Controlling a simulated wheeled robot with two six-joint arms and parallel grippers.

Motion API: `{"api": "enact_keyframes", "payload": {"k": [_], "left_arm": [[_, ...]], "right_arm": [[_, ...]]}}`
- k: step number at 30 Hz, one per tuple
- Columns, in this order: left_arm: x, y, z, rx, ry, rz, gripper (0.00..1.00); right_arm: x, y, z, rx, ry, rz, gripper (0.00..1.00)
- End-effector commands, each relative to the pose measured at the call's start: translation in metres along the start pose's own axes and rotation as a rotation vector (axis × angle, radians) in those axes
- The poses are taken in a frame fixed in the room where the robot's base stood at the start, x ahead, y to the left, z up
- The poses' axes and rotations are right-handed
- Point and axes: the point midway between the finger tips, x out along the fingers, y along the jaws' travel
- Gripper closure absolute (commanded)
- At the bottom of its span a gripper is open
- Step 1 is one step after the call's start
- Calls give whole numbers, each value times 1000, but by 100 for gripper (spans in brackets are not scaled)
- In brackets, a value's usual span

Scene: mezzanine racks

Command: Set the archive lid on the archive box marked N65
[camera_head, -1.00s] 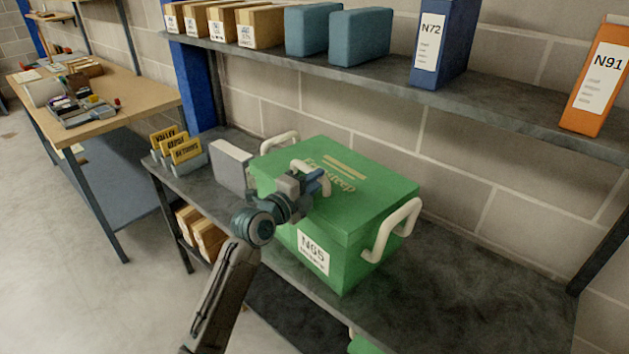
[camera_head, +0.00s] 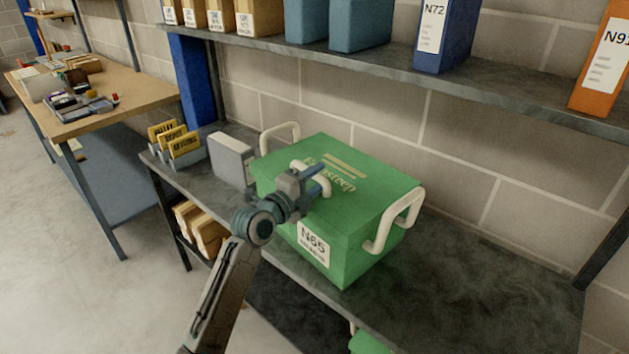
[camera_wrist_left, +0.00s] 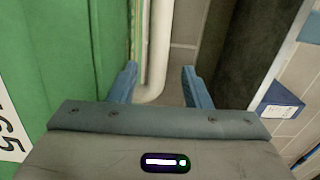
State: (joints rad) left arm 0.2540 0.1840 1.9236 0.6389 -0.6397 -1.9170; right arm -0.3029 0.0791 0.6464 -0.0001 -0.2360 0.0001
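The green archive box (camera_head: 345,262), marked N65 on its front, stands on the grey shelf. The green archive lid (camera_head: 375,180) lies on top of the box, level and in line with its sides. It has a cream handle (camera_head: 299,166) on top. My left gripper (camera_head: 320,178) is at this handle, partly covering it. In the left wrist view the fingers (camera_wrist_left: 160,85) are apart, and the cream handle bar (camera_wrist_left: 157,45) shows in the gap, touching neither finger visibly. Part of the N65 label (camera_wrist_left: 8,130) shows at the left edge. My right gripper is out of view.
A white box-like object (camera_head: 232,158) and a holder with yellow cards (camera_head: 178,145) stand left of the box. The upper shelf (camera_head: 390,72) carries blue bins, a blue N72 binder (camera_head: 443,38) and an orange binder (camera_head: 603,70). The shelf right of the box (camera_head: 480,285) is clear.

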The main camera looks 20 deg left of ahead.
Motion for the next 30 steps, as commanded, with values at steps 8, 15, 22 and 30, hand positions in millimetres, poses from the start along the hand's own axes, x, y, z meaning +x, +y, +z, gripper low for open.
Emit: {"api": "enact_keyframes", "payload": {"k": [8,15,22,30], "left_arm": [[-7,3,0,1,-1,2,56],[-52,5,0,6,0,4,56],[-91,3,1,5,-1,3,56],[-108,1,0,0,0,1,56]], "right_arm": [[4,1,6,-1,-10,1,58],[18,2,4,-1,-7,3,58],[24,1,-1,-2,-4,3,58],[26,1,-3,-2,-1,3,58]]}}
